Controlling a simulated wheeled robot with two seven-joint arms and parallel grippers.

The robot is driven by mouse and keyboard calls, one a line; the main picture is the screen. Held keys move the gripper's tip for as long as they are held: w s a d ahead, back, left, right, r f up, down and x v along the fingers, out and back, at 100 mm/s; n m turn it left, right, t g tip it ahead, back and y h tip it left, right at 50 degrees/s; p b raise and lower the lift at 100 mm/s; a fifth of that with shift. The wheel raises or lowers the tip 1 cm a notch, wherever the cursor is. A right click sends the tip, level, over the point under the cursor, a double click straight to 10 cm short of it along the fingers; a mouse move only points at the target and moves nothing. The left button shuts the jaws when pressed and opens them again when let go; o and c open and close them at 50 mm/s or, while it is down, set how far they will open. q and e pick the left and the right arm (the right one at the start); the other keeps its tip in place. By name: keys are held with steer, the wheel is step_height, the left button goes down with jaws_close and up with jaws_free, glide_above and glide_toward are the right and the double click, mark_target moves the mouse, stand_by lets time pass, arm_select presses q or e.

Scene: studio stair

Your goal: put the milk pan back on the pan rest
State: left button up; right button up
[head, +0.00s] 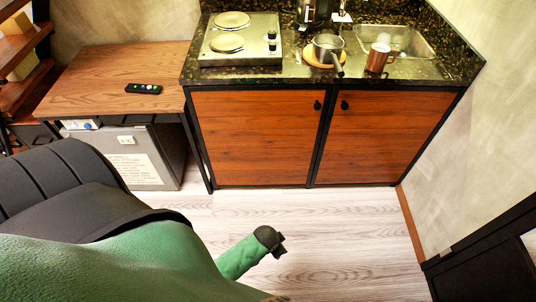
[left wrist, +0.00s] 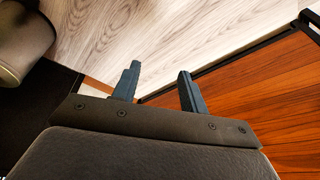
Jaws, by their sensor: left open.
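The milk pan (head: 328,43) is a small grey metal pan on the dark speckled counter, with its handle (head: 337,69) pointing to the front. A round pale wooden disc, seemingly the pan rest (head: 309,57), shows under and to the left of the pan. The pan overlaps it; I cannot tell if it sits fully on it. My left gripper (head: 277,241) is low in front of the cabinets, well away from the pan. In the left wrist view its two fingers (left wrist: 158,88) are apart with nothing between them. My right gripper is not in view.
A brown mug (head: 378,57) stands right of the pan, by the sink (head: 405,38). A two-plate hob (head: 208,57) is to the left. A remote (head: 144,89) lies on the wooden table (head: 85,80). The floor (head: 330,225) before the cabinets (head: 255,135) is clear.

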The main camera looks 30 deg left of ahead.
arm_select(q)
steer(key=s+d+f+n+g, duration=0.1)
steer(key=s+f, duration=0.1)
steer(key=s, duration=0.3)
steer(key=s+d+f+n+g, duration=0.1)
steer(key=s+f, duration=0.1)
steer(key=s, duration=0.3)
steer(key=shift+s+d, duration=0.15)
steer(key=shift+d, duration=0.1)
stand_by(0.4)
